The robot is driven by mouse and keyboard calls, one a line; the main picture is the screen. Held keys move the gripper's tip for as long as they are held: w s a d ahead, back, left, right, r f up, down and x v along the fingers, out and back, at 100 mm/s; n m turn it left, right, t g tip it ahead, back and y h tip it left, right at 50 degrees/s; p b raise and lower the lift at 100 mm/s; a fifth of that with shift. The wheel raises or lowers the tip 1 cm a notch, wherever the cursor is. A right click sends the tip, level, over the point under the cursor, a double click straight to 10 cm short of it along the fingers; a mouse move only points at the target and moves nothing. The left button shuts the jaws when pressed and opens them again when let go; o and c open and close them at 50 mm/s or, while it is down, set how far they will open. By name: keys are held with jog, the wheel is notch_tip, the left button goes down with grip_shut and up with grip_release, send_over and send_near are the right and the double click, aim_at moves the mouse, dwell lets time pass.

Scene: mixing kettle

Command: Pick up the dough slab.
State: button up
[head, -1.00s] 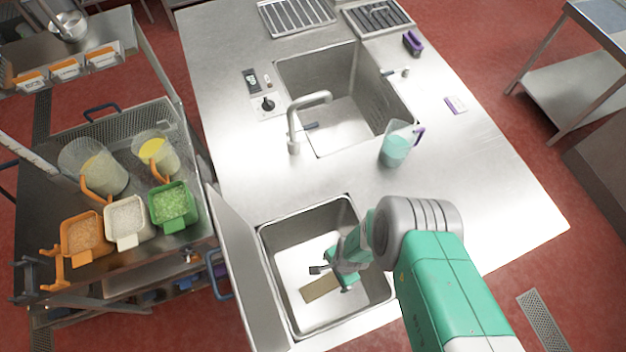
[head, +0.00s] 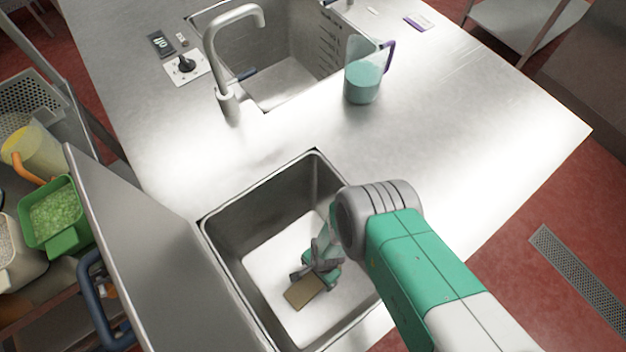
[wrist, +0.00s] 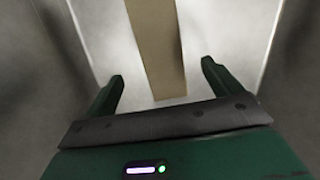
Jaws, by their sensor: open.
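The dough slab (head: 304,292) is a flat tan-brown piece on the floor of the near sink basin (head: 262,250). In the wrist view the slab (wrist: 157,45) is a long tan strip running away from the camera. My gripper (head: 306,279) is down inside the basin, right at the slab in the head view. In the wrist view its two green fingers (wrist: 161,80) are open, one on each side of the strip's near end, with gaps on both sides. I cannot tell how high the fingers are above the basin floor. Part of the slab is hidden by my gripper in the head view.
The basin walls stand close around my gripper. A raised metal panel (head: 150,250) is along the basin's left side. A faucet (head: 225,60), a larger basin and a jug of teal liquid (head: 364,80) are farther back. The counter at right (head: 470,110) is clear.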

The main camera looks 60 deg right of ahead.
aim_at(313, 281)
jog(key=shift+f, duration=0.2)
jog(key=f+b, duration=0.2)
jog(key=shift+w+a+f, duration=0.1)
jog(key=shift+a+f, duration=0.1)
jog(key=shift+f, duration=0.2)
jog(key=f+b, duration=0.2)
jog(key=a+f+b, duration=0.1)
jog(key=f+b, duration=0.1)
jog(key=f, duration=0.1)
jog(key=shift+w, duration=0.15)
jog(key=shift+r, duration=0.1)
jog(key=shift+w, duration=0.1)
jog(key=c, duration=1.4)
